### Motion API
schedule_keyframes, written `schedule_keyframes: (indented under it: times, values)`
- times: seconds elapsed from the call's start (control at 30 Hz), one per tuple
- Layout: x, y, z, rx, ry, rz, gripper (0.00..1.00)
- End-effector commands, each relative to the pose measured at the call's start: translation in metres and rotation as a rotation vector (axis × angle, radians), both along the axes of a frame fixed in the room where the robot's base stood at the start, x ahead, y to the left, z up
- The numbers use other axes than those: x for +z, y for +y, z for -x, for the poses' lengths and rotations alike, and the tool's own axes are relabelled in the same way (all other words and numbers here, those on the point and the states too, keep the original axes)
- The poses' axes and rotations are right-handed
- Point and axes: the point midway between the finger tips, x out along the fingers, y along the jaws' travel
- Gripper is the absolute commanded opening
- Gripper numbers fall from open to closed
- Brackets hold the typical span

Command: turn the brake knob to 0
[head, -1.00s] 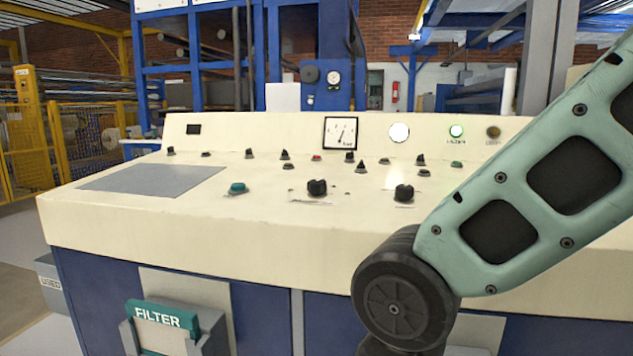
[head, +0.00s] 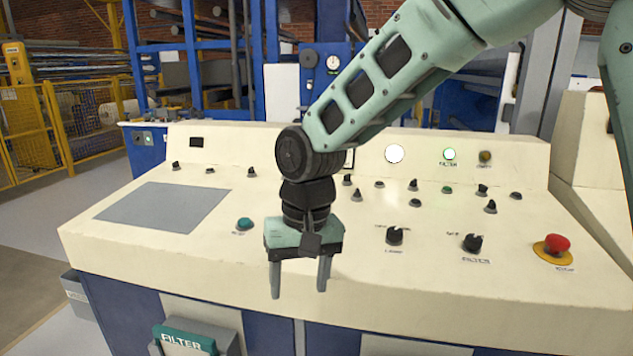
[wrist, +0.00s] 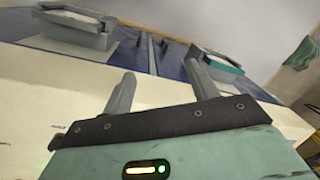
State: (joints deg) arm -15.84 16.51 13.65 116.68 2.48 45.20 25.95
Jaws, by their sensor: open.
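A row of larger black knobs runs along the front of the cream console (head: 150,255). One knob (head: 394,236) stands right of my gripper and another (head: 473,243) farther right. Another black knob, seen earlier between the teal button and these, is now hidden behind my gripper. My gripper (head: 299,292) is open and empty, fingers pointing down, in front of the console's front part. In the wrist view both fingers (wrist: 161,72) stand apart with nothing between them.
A teal button (head: 245,224) lies just left of my gripper. A red mushroom button (head: 557,243) sits at the right. Several small knobs line the rear. A flat grey plate (head: 163,206) covers the left. Teal-marked FILTER box (head: 185,340) juts out below.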

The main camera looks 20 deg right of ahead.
Motion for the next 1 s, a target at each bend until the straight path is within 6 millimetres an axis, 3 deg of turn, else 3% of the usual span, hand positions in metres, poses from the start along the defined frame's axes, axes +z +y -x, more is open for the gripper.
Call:
schedule_keyframes:
  times: [0.03, 0.1, 0.5, 0.7, 0.87, 1.0]
  values:
    - [0.030, -0.003, -0.018, -0.054, 0.006, 0.002, 0.59]
    - [0.049, -0.008, -0.042, -0.129, 0.009, 0.005, 0.59]
    - [0.138, -0.062, -0.164, -0.562, 0.022, 0.051, 0.59]
    - [0.158, -0.088, -0.199, -0.708, 0.020, 0.075, 0.59]
    - [0.159, -0.097, -0.209, -0.753, 0.017, 0.083, 0.59]
    - [0.148, -0.098, -0.210, -0.758, 0.019, 0.087, 0.59]
